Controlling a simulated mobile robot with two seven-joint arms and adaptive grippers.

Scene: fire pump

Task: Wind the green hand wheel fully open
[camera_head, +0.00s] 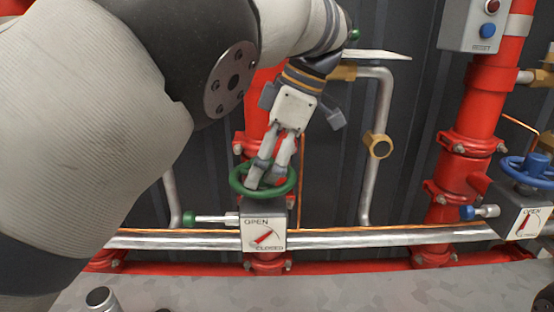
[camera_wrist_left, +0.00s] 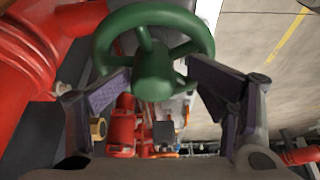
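The green hand wheel (camera_head: 290,184) sits on top of a grey valve box (camera_head: 264,228) in the middle of the head view. The box's dial reads OPEN at the top and CLOSED at the bottom, with a slanted red pointer; which way it points is hard to tell. My left gripper (camera_head: 266,177) reaches down into the wheel from above. In the left wrist view, the wheel's hub (camera_wrist_left: 155,72) and spokes lie between my spread fingers, with the rim above. Finger contact with the wheel is unclear. My right gripper is out of view.
A blue hand wheel (camera_head: 530,170) on a similar box stands at the right. Red vertical pipes (camera_head: 470,125), a silver horizontal pipe (camera_head: 380,240) and a thin bent pipe with a brass fitting (camera_head: 379,146) surround the valve. A button box (camera_head: 477,25) hangs at the upper right.

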